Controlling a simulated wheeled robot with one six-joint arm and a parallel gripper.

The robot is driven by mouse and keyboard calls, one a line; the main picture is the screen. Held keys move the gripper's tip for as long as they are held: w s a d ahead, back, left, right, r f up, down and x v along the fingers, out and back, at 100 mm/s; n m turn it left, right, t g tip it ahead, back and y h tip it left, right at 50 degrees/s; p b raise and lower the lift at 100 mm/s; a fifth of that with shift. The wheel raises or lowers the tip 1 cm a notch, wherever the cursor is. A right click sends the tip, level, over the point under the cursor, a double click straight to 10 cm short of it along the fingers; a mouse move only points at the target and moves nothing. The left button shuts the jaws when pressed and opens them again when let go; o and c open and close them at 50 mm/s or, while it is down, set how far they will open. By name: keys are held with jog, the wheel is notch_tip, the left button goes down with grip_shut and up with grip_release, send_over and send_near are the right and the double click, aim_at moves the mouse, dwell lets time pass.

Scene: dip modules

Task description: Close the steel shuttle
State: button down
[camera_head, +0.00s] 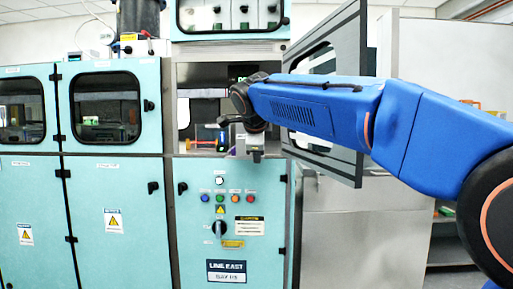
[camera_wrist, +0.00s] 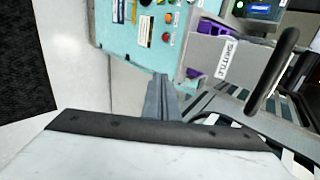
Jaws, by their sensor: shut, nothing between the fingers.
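The steel shuttle (camera_wrist: 212,52) shows in the wrist view as a grey metal body with a white "SHUTTLE" label, at the upper right of my gripper. Purple parts (camera_wrist: 209,28) show beside it. A black bar handle (camera_wrist: 272,72) stands at the right of that view. My gripper (camera_wrist: 160,82) is shut and empty, its grey fingers together and apart from the label and the handle. In the head view my gripper (camera_head: 256,155) is in front of the machine's open bay, above the button panel. My wrist hides part of the bay, and I cannot make out the shuttle clearly there.
A dark windowed door (camera_head: 345,90) stands open at the right of the bay, behind my blue arm. Teal cabinets (camera_head: 108,215) with shut doors fill the left. The button panel (camera_head: 236,215) has a black knob and coloured buttons. A grey cabinet (camera_head: 440,60) stands at the right.

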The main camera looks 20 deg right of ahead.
jog(key=shift+w+d+f, duration=0.1)
jog(key=shift+w+d, duration=0.15)
jog(key=shift+w, duration=0.4)
jog(key=shift+w+d+r, duration=0.1)
jog(key=shift+w+d, duration=0.1)
jog(key=shift+w, duration=0.5)
jog(key=shift+w+d+f, duration=0.1)
jog(key=shift+w+d, duration=0.15)
jog(key=shift+w, duration=0.4)
jog(key=shift+w, duration=0.1)
